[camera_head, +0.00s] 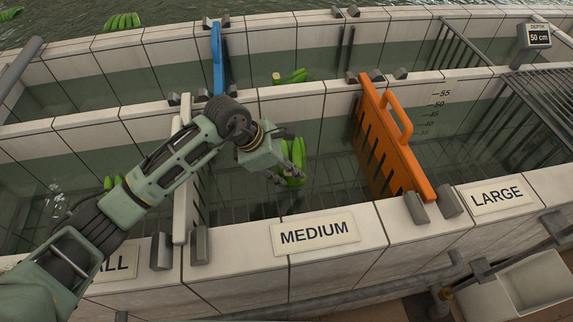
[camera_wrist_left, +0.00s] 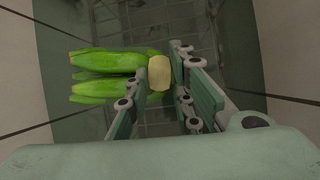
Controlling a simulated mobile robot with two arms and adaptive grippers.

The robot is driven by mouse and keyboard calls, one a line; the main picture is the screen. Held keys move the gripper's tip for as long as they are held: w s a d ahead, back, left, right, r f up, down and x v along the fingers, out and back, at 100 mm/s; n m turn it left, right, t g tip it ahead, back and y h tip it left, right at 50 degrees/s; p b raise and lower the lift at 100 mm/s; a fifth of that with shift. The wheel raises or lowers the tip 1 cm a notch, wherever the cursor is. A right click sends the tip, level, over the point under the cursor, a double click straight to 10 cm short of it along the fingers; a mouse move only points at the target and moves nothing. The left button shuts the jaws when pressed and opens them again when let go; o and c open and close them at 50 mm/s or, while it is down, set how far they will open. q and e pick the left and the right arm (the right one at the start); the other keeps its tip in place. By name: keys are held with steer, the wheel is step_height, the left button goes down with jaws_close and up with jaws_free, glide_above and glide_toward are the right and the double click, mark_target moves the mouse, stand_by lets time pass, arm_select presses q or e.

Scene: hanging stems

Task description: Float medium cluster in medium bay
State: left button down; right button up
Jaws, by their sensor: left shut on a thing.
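A green banana-like cluster (camera_head: 292,177) hangs at my left gripper (camera_head: 290,158) inside the bay behind the MEDIUM sign (camera_head: 314,233). In the left wrist view, the cluster (camera_wrist_left: 105,75) points left and its pale cut stem (camera_wrist_left: 159,73) lies by the fingers. My left gripper (camera_wrist_left: 172,92) is shut on the cluster at its stem end. Bay water and a slatted floor show below; whether the cluster touches the water I cannot tell. My right gripper is not in view.
An orange slotted gate (camera_head: 390,140) bounds the medium bay on the right, and a pale divider (camera_head: 183,185) on the left. A blue gate (camera_head: 217,58) stands behind. Other green clusters (camera_head: 290,76) float in the back channel. The LARGE sign (camera_head: 497,196) is at right.

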mark_target(287, 180)
arm_select(q)
step_height(287, 180, down, 4)
steer(key=b, duration=0.3)
steer(key=shift+f, duration=0.1)
steer(key=shift+f+b, duration=0.3)
steer(key=shift+b, duration=0.15)
